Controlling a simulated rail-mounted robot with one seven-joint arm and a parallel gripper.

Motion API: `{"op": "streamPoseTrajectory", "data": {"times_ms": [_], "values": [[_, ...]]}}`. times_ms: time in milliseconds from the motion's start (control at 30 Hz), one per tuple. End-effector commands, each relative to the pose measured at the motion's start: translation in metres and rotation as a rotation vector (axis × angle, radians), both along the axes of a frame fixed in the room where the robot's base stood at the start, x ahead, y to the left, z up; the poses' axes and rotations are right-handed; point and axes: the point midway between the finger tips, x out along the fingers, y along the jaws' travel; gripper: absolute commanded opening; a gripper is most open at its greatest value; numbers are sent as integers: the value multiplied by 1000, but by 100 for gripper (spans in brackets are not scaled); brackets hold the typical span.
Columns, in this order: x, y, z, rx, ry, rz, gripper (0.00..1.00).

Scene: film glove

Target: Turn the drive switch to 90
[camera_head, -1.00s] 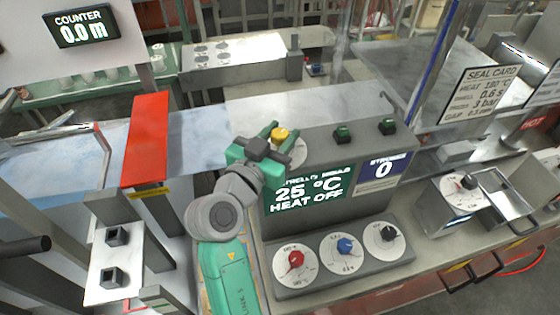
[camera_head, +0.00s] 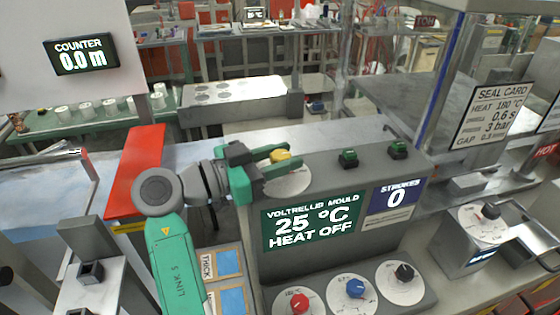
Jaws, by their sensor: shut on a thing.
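A yellow knob (camera_head: 281,156) sits on a round white dial (camera_head: 289,185) on top of the grey control box, at its left end. My gripper (camera_head: 279,157), with green fingers, reaches in from the left and is shut on the yellow knob. The fingers and wrist hide part of the dial, and its markings are too small to read. I cannot tell from any label here which knob is the drive switch. The box's green display (camera_head: 310,222) reads "25 °C, HEAT OFF", and the blue strokes display (camera_head: 394,198) reads 0.
Red (camera_head: 299,303), blue (camera_head: 355,288) and black (camera_head: 404,272) knobs line the lower front. A dial box (camera_head: 475,230) stands at right. A red bar (camera_head: 136,172) lies left of my arm. The counter display (camera_head: 81,54) reads 0.0 m.

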Motion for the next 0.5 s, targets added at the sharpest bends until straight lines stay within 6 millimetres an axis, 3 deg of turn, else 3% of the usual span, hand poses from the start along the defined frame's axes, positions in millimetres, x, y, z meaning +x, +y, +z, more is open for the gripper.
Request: {"op": "streamPoseTrajectory", "data": {"times_ms": [433,467,500], "values": [[0,-2,0,1,0,-11,11],[0,-2,0,1,0,-11,38],[0,-2,0,1,0,-11,45]]}}
